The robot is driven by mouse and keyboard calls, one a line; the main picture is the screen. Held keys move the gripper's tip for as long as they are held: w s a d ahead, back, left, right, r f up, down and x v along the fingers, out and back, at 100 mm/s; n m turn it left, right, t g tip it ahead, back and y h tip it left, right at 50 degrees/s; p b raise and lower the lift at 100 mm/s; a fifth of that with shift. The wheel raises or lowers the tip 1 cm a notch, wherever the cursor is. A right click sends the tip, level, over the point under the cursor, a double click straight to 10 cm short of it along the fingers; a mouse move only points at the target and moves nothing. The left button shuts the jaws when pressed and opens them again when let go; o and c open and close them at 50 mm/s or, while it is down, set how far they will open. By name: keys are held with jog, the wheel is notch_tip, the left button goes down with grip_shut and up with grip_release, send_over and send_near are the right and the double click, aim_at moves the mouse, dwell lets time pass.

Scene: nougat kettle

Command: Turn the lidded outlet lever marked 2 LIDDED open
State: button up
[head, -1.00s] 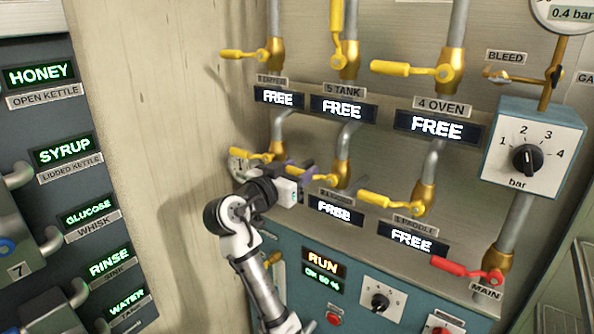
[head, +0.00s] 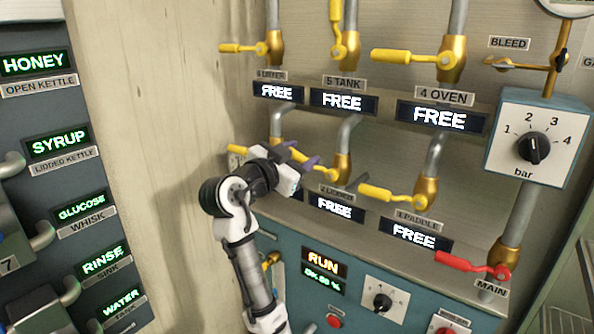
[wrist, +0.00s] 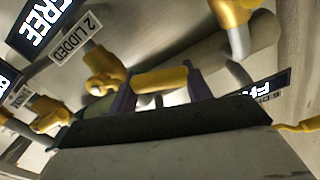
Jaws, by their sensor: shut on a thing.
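The lever marked 2 LIDDED is a yellow handle (wrist: 160,79) in the wrist view, running sideways from its brass valve (wrist: 102,74). Its 2 LIDDED label (wrist: 75,42) shows above left. In the head view its valve (head: 342,168) stands over the FREE display (head: 336,206), and my gripper hides most of the handle. My gripper (head: 302,154) is at this handle, its purple fingers pointing toward the valve. In the wrist view my gripper (wrist: 163,92) is shut on the handle, with one finger on each side of it.
The yellow 1 PADDLE lever (head: 390,194) is close on the right, and the red MAIN lever (head: 468,265) is lower right. Another yellow lever (head: 238,149) is just left of my gripper. Upper-row levers such as 4 OVEN (head: 405,56) are above. The control panel (head: 375,262) is below.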

jog(key=r+m+b, duration=0.1)
jog(key=d+r+m+b, duration=0.1)
jog(key=m, duration=0.1)
jog(key=shift+s+m+b, duration=0.3)
jog(key=shift+s+b, duration=0.05)
jog(key=shift+s, duration=0.05)
jog(key=shift+s+d+r+m+b, duration=0.55)
jog(key=shift+d+m+b, duration=0.4)
jog(key=shift+m, duration=0.8)
jog(key=shift+s+d+r+m+b, duration=0.35)
jog(key=shift+s+d+m+b, duration=0.5)
jog(key=shift+m, duration=0.95)
jog(key=shift+s+d+r+m+b, duration=0.5)
jog(key=shift+d+m+b, duration=0.55)
jog(key=shift+m, duration=0.7)
jog(key=shift+a, duration=0.1)
jog(key=o, duration=1.4)
jog(key=shift+c, duration=0.2)
jog(key=shift+s+a, duration=0.1)
jog(key=b+v, duration=0.3)
jog(key=v, duration=1)
jog(key=shift+s+a, duration=0.2)
jog(key=shift+s, duration=0.1)
